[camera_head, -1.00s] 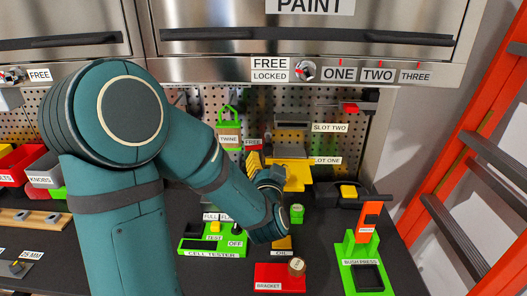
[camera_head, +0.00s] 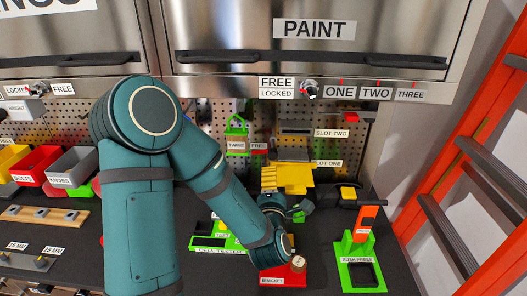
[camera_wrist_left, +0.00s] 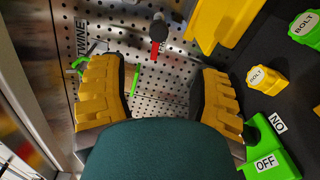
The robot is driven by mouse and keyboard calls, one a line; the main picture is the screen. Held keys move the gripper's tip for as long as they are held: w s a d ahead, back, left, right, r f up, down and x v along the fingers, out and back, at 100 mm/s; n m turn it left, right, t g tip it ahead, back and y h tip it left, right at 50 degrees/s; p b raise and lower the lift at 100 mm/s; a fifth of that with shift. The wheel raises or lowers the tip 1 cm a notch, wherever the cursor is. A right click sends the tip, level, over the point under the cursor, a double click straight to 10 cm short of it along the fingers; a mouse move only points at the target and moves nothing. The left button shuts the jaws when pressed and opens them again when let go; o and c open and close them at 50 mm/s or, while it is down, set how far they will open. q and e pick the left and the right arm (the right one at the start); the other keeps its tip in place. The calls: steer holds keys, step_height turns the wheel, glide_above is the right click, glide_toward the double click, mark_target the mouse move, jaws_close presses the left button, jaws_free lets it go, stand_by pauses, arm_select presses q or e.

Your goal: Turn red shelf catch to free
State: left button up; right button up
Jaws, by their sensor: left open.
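My left gripper (camera_head: 284,188) reaches over the bench, below and right of the catch. In the left wrist view its yellow fingers (camera_wrist_left: 160,88) are spread wide with nothing between them, apart from the catch. The wrist hides part of the bench. My right gripper is out of view.
The yellow slot shelf (camera_head: 293,180) is close beside the left gripper. The green cell tester (camera_head: 208,243), red bracket block (camera_head: 284,276) and green bush press (camera_head: 360,277) stand on the bench. An orange ladder (camera_head: 450,160) is at the right.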

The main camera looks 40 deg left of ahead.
mark_target(272, 157)
arm_select(q)
steer(key=w+a+n, duration=0.1)
steer(key=w+a, duration=0.1)
steer(key=w, duration=0.1)
steer(key=w+a+n+p, duration=0.1)
steer(key=w+a, duration=0.2)
steer(key=w, duration=0.1)
steer(key=w+a, duration=0.2)
steer(key=w, duration=0.2)
steer(key=shift+a+n, duration=0.15)
steer(key=shift+n, duration=0.25)
